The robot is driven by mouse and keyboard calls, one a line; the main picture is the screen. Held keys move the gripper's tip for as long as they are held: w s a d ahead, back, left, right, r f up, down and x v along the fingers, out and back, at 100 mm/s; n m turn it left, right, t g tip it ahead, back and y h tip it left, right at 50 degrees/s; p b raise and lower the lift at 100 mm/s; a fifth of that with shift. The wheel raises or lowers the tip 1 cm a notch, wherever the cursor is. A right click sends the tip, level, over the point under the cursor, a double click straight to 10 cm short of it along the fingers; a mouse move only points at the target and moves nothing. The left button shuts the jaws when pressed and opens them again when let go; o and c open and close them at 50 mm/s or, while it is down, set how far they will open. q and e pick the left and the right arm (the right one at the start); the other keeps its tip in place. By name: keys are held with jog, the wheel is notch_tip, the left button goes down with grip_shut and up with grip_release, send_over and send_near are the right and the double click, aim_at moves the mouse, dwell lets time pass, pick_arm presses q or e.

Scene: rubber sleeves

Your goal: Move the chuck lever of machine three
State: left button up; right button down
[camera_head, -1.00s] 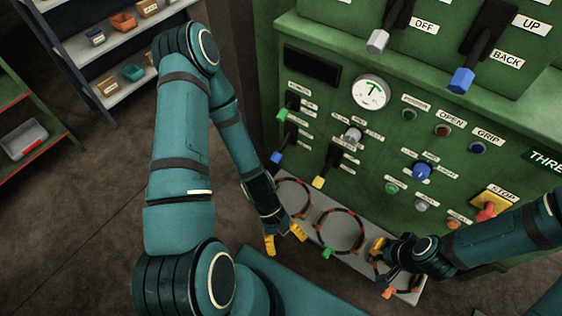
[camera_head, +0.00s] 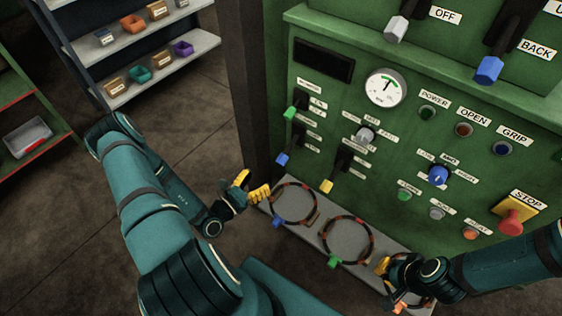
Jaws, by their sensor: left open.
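The green machine (camera_head: 290,120) fills the right side, and its lever labels are too small to read. A green-tipped lever (camera_head: 290,112), a blue-tipped lever (camera_head: 283,158) and a yellow-tipped lever (camera_head: 328,184) stick out at the panel's left. Above are a grey-tipped lever (camera_head: 397,28) by OFF and a larger blue-tipped lever (camera_head: 488,69) by BACK. I cannot tell which is the chuck lever. My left gripper (camera_head: 249,187) is open and empty, left of the panel below the blue-tipped lever. My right gripper (camera_head: 384,267) is low at the tray's right end; its fingers are partly hidden.
A grey tray (camera_head: 318,238) below the panel bears ring-shaped sleeves with blue, green and orange tabs. A red stop button (camera_head: 510,226), a gauge (camera_head: 386,88) and several knobs sit on the panel. A shelf (camera_head: 130,45) with small bins stands at the back left. Floor between is clear.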

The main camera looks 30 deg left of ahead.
aim_at(281, 161)
pick_arm(q)
jog(key=w, duration=0.3)
jog(key=w+d+b, duration=0.1)
jog(key=w, duration=0.3)
jog(key=w+d, duration=0.1)
jog(key=w, duration=0.3)
jog(key=shift+b, duration=0.3)
jog(key=shift+s, duration=0.1)
grip_shut()
